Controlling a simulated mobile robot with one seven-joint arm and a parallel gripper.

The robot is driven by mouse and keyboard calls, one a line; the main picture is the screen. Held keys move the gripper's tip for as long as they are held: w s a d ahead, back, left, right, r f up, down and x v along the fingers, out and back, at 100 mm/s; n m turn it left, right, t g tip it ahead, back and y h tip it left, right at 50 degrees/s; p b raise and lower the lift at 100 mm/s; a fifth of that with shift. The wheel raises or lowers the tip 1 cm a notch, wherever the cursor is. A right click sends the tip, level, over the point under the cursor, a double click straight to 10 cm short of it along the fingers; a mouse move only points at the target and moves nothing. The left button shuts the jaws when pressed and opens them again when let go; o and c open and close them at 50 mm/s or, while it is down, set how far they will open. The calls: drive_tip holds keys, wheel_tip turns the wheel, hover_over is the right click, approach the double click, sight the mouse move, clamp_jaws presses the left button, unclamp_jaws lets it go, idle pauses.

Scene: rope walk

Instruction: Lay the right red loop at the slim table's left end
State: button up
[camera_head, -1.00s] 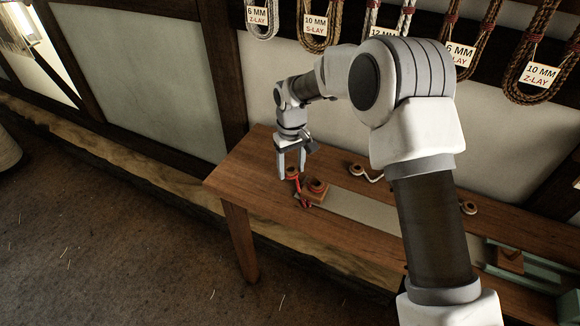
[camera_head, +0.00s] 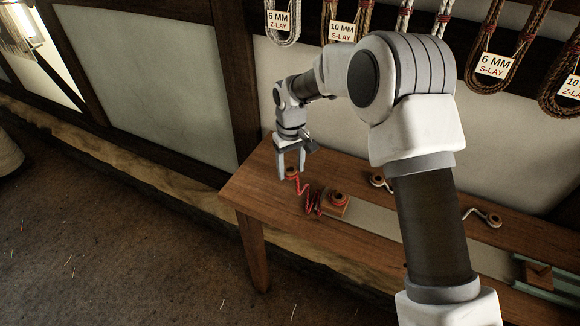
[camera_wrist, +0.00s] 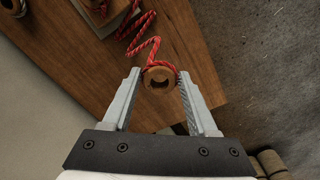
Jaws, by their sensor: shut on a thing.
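The red cord (camera_head: 313,202) runs as a loose zigzag between two round wooden pieces with red loops. My gripper (camera_head: 291,176) is shut on one of these, the red loop on its wooden eye (camera_wrist: 160,93), which sits between the fingertips in the wrist view. The other red loop (camera_head: 338,198) sits on a small wooden block on the slim table. The slim table's left end (camera_head: 248,190) is bare wood, just left of my gripper. I cannot tell whether the held eye touches the tabletop.
A pale strip (camera_head: 385,219) runs along the slim table. Pale cords with round ends (camera_head: 493,220) lie behind it, and a green fixture (camera_head: 545,275) is at the right. Labelled rope hanks (camera_head: 492,62) hang on the wall. Dark floor is open at the left.

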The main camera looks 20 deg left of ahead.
sight(291, 199)
drive_tip(key=shift+d+f, duration=0.1)
idle(0.3)
drive_tip(key=shift+f+b, duration=3.4)
drive_tip(key=shift+f, duration=1.7)
drive_tip(key=o, duration=1.1)
drive_tip(key=shift+c, duration=0.2)
drive_tip(key=shift+r, duration=0.1)
wheel_tip(291, 199, up, 17)
drive_tip(key=p, duration=0.1)
drive_tip(key=shift+r+p, duration=0.15)
drive_tip(key=shift+p, duration=0.15)
